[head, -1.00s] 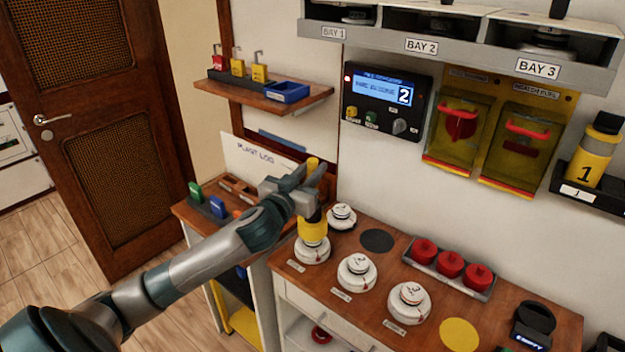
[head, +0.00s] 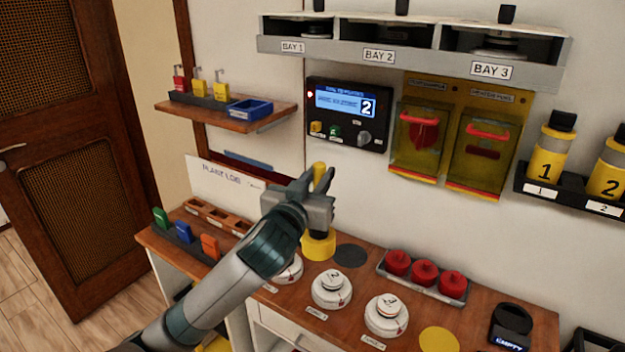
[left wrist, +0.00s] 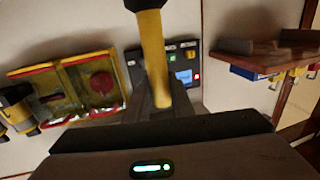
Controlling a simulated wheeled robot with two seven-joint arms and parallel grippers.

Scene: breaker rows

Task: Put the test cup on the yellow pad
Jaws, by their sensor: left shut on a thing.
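The test cup (head: 318,246) is a yellow cup with a black neck and yellow handle. My left gripper (head: 318,195) is shut on its handle and holds it roughly upright at the back left of the wooden counter. In the left wrist view the yellow handle (left wrist: 153,60) runs down between the fingers. The cup's mouth is hidden, and I cannot tell its exact height over the counter. The yellow pad (head: 438,341) is a flat round disc at the front right of the counter, bare and well to the right of the cup. My right gripper is out of view.
White round detectors (head: 331,289) (head: 386,315) stand between cup and pad, with another (head: 288,268) partly behind my arm. A dark disc (head: 351,256) lies right of the cup. A tray of red knobs (head: 424,276) and a black holder (head: 511,325) are farther right.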

